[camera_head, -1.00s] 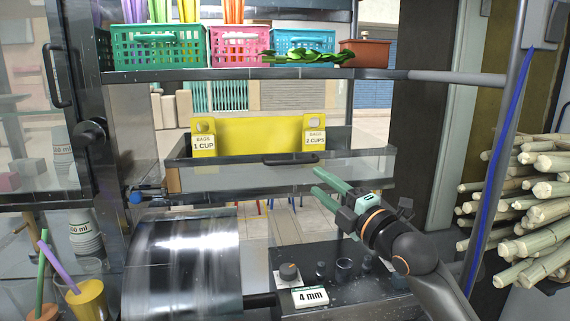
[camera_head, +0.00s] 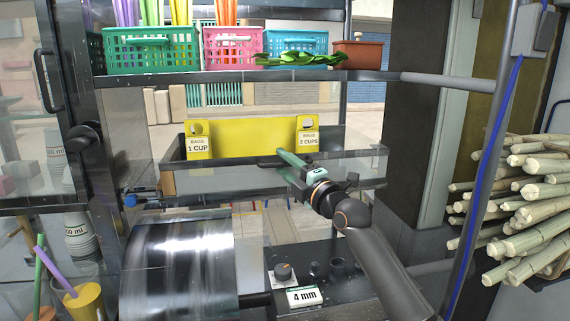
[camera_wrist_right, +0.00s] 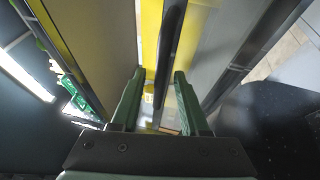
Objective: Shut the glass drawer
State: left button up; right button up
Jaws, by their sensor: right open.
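The glass drawer (camera_head: 215,179) has a clear front, a dark frame and a dark handle (camera_head: 265,160) at the middle of its top edge. Its inside shows over the front, with a yellow panel (camera_head: 250,138) labelled "BAGS 1 CUP" and "BAGS 2 CUPS". My right gripper (camera_head: 282,163) is at the drawer front by the handle's right part, with green fingers open. In the right wrist view, a dark bar (camera_wrist_right: 171,45) runs between the open fingers (camera_wrist_right: 159,76); whether they touch it I cannot tell. My left gripper is out of view.
A shelf (camera_head: 370,77) with coloured baskets (camera_head: 152,50) and a brown pot (camera_head: 358,56) spans above the drawer. A shiny metal drum (camera_head: 180,265) and a control panel with a "4 mm" sign (camera_head: 306,297) are below. Sugarcane stalks (camera_head: 525,195) are stacked at right.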

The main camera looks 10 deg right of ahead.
grip_shut()
dwell(0.3)
dwell(1.1)
